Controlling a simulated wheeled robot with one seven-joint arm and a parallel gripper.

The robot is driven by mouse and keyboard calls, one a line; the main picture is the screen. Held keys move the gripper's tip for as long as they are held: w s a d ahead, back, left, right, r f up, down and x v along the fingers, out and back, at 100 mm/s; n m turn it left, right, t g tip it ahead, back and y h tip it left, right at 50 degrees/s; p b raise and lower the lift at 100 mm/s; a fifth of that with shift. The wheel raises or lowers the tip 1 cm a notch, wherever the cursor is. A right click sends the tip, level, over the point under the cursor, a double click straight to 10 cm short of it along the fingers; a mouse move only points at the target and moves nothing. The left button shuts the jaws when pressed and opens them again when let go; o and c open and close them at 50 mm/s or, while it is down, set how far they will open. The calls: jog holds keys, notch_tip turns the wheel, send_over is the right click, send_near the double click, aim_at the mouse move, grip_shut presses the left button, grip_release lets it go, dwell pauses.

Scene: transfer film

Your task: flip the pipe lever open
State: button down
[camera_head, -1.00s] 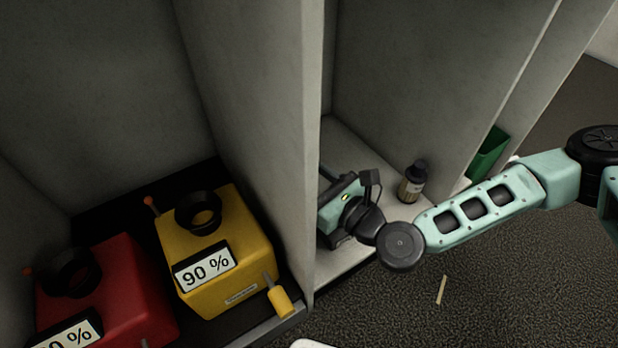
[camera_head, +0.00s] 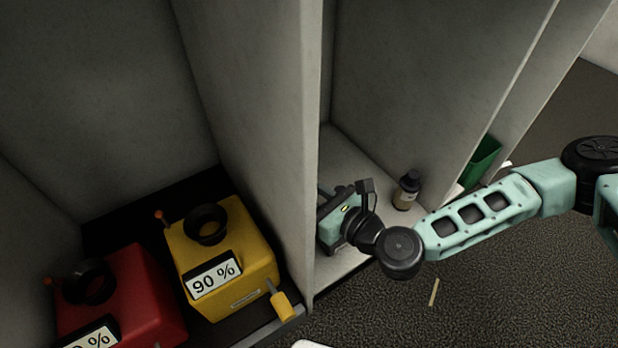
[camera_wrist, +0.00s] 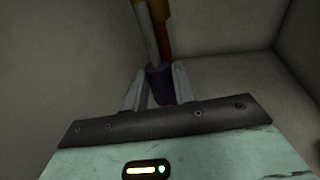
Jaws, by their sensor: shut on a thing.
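My gripper (camera_wrist: 160,88) is shut on a purple piece (camera_wrist: 160,86) in the wrist view. Above this piece, a white bar (camera_wrist: 146,35) and an orange-red bar (camera_wrist: 164,40) run up to a yellow part (camera_wrist: 159,8). I cannot tell which of these is the pipe and which its lever. In the head view my gripper's teal body (camera_head: 340,222) is inside the middle bay, just right of the grey partition. Its fingertips and the held piece are hidden there.
A dark bottle (camera_head: 407,190) stands on the bay shelf right of my gripper. A green bin (camera_head: 482,163) is farther right. A yellow container (camera_head: 246,240) and a red container (camera_head: 135,300) stand left of the partition (camera_head: 262,130). Bay walls are close around my gripper.

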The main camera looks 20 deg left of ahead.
jog(key=s+d+r+g+h+p, duration=0.1)
jog(key=h+p, duration=0.4)
jog(key=p, duration=1.1)
jog(key=s+d+r+m+g+h+p, duration=0.1)
jog(key=r+g+h+p, duration=0.3)
jog(key=p, duration=1.2)
jog(key=shift+s+d+r+g+h, duration=0.4)
jog(key=shift+s+d+r+g, duration=0.2)
jog(key=shift+d+g, duration=0.4)
jog(key=shift+a+m+p, duration=0.1)
jog(key=shift+m+p, duration=0.2)
jog(key=c, duration=1.1)
grip_release()
